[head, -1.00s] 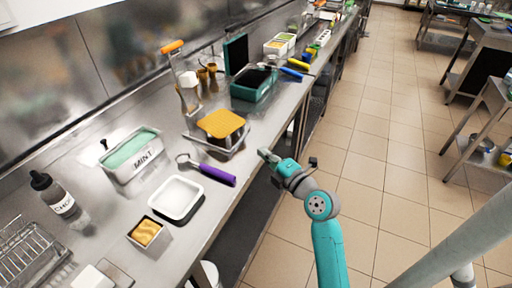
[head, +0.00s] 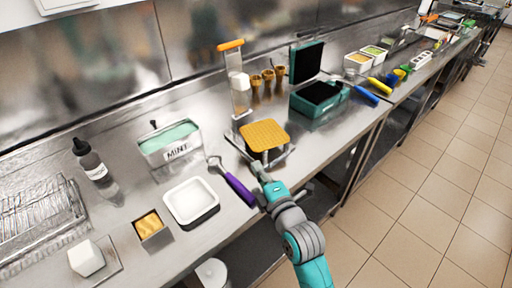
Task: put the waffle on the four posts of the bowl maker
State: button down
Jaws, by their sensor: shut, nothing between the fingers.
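The waffle (head: 264,134) is a flat golden square. It lies roughly level on top of the bowl maker, a metal stand with a base plate (head: 284,158) and an upright with an orange handle (head: 231,45). The waffle covers the posts, so I cannot see how it rests on each one. My gripper (head: 258,169) is shut and empty. It is just in front of the bowl maker, near the counter's front edge and below the waffle in the picture. I cannot tell whether it touches the base.
A purple-handled scoop (head: 239,190) lies left of my gripper. A white tray (head: 191,202), a mint tub (head: 170,146) and a dark bottle (head: 90,160) stand further left. An open teal waffle iron (head: 316,103) is behind right, with cones (head: 267,76) near it. Floor is clear at right.

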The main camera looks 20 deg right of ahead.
jog(key=w, duration=1)
jog(key=shift+a, duration=0.15)
jog(key=shift+s, duration=0.1)
jog(key=shift+s+d, duration=0.25)
jog(key=shift+d, duration=0.75)
jog(key=shift+a, duration=0.2)
